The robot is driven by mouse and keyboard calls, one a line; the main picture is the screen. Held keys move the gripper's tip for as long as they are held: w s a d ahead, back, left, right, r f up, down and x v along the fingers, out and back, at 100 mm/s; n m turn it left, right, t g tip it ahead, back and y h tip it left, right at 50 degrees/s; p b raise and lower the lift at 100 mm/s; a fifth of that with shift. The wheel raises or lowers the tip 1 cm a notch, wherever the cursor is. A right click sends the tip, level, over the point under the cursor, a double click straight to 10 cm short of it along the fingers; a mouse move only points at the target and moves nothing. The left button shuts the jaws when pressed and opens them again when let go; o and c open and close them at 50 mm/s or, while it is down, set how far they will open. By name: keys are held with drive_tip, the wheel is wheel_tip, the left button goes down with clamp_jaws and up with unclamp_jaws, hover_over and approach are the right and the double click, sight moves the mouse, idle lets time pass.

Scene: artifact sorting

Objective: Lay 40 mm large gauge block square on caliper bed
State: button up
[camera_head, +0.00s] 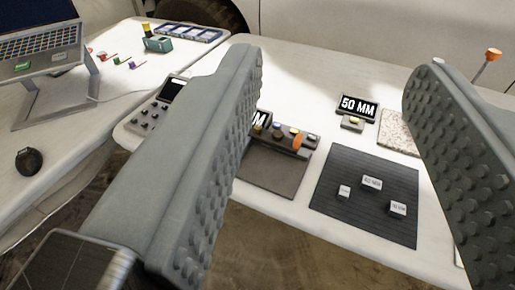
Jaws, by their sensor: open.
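A dark caliper-like device (285,137) with an orange part stands left of the mat, partly hidden by my left finger. My gripper (337,72) is open and empty, high above the table, its fingers either side of the view.
A "50 MM" sign (358,107) and a speckled slab (399,132) stand behind the mat. A grey plate (275,172) lies before the device. A keypad unit (160,108) is at left. Another table holds a laptop (45,55) and mouse (29,162). An orange-topped stick (489,60) stands at right.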

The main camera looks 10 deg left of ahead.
drive_tip(key=w+d+f+m+g+h, duration=0.1)
drive_tip(key=w+d+m+g, duration=0.1)
drive_tip(key=w+m, duration=0.15)
drive_tip(key=w+d+f+m+g, duration=0.1)
drive_tip(key=w+f+m+g, duration=0.1)
drive_tip(key=w, duration=0.3)
drive_tip(key=m+g+y, duration=0.1)
drive_tip(key=m+g, duration=1.2)
drive_tip(key=m, duration=0.3)
hover_over(373, 182)
wheel_tip(373, 182, down, 15)
wheel_tip(373, 182, down, 16)
drive_tip(key=shift+a+f, duration=0.1)
clamp_jaws()
